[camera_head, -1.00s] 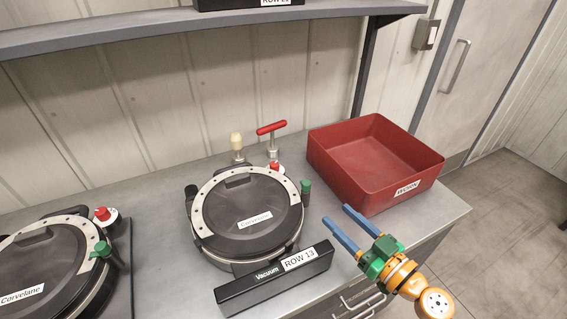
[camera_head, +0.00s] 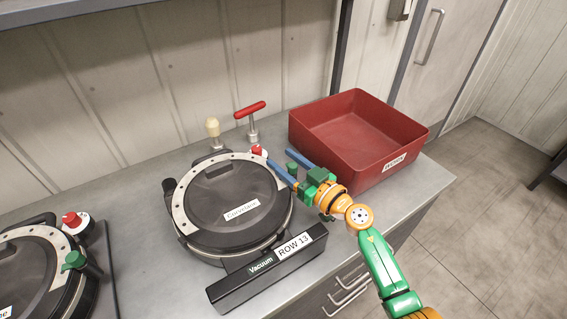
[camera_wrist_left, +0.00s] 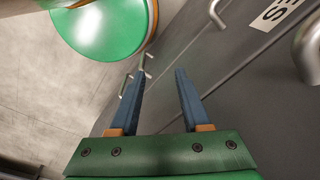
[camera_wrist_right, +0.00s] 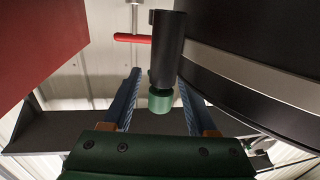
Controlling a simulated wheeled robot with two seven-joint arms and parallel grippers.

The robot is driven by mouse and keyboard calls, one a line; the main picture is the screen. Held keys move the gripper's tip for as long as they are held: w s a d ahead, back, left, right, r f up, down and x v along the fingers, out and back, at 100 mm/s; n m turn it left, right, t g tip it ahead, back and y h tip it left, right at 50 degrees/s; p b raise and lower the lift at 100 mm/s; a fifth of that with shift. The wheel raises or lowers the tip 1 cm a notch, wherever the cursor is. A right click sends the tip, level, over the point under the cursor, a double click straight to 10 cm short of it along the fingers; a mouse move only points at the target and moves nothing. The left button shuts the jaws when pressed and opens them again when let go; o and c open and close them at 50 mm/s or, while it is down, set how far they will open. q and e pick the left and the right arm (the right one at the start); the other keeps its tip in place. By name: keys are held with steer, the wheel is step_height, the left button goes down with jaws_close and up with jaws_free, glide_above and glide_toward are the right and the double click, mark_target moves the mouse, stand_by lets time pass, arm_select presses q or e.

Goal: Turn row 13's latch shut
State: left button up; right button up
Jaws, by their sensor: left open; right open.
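Row 13's seed meter (camera_head: 235,205) is a round black drum with a pale perforated rim, lid closed, behind the ROW 13 label block (camera_head: 268,268). Its latch, a dark post with a green end, is at the drum's right side. In the right wrist view the green end (camera_wrist_right: 161,101) lies between my right fingers, with no clear contact. My right gripper (camera_head: 280,158) is open around it; in the head view the fingers partly hide the latch (camera_head: 292,168). My left gripper (camera_wrist_left: 155,73) is open and empty, near grey drawer fronts, outside the head view.
A red bin (camera_head: 410,150) stands close to the right of my right gripper. A red T-handle (camera_head: 250,112), a cream knob (camera_head: 212,128) and a red knob (camera_head: 258,151) stand behind the meter. Another meter (camera_head: 40,265) is at the left. The counter's front right is clear.

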steer(key=shift+w+a, duration=0.15)
jaws_close()
